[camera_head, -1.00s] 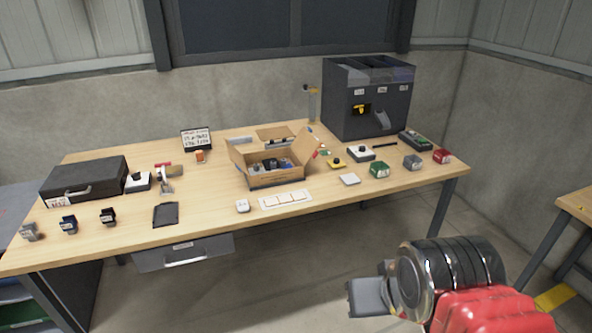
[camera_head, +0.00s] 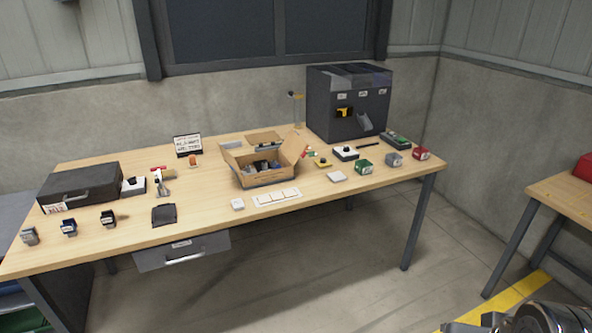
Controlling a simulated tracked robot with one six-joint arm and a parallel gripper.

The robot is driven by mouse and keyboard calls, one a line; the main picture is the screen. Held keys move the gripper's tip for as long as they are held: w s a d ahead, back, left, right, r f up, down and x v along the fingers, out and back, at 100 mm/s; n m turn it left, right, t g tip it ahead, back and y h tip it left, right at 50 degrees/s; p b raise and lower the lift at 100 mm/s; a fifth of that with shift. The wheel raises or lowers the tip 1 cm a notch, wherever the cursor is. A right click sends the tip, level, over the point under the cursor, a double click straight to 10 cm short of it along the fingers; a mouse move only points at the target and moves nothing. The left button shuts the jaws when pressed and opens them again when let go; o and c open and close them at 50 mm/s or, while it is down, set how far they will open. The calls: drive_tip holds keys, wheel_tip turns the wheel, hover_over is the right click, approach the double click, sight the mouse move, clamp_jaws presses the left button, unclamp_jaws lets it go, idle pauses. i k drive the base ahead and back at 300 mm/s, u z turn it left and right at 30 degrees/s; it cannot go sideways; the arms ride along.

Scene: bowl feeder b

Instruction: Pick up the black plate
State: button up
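The black plate (camera_head: 164,215) is a small, flat, dark square. It lies on the wooden table (camera_head: 210,222) near the front edge, left of the middle, with nothing on top of it. Part of my arm shows at the bottom right corner of the picture, low and far to the right of the plate. My gripper's fingertips cannot be made out there, so its opening is not shown.
Small dark blocks (camera_head: 108,218) and a black case (camera_head: 80,187) stand left of the plate. A white block (camera_head: 237,204) and an open cardboard box (camera_head: 262,179) are to its right. A drawer (camera_head: 182,251) hangs below the front edge. The floor in front is clear.

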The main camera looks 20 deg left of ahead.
sight(263, 165)
drive_tip(key=z, duration=0.3)
drive_tip(key=k, duration=0.5)
drive_tip(key=z, duration=0.05)
drive_tip(key=i, duration=0.9)
drive_tip(key=u, duration=0.6)
drive_tip(key=i, duration=0.85)
drive_tip(key=u, duration=0.75)
drive_tip(key=i, duration=0.55)
drive_tip(key=u, duration=0.95)
drive_tip(key=i, duration=0.75)
drive_tip(key=u, duration=0.5)
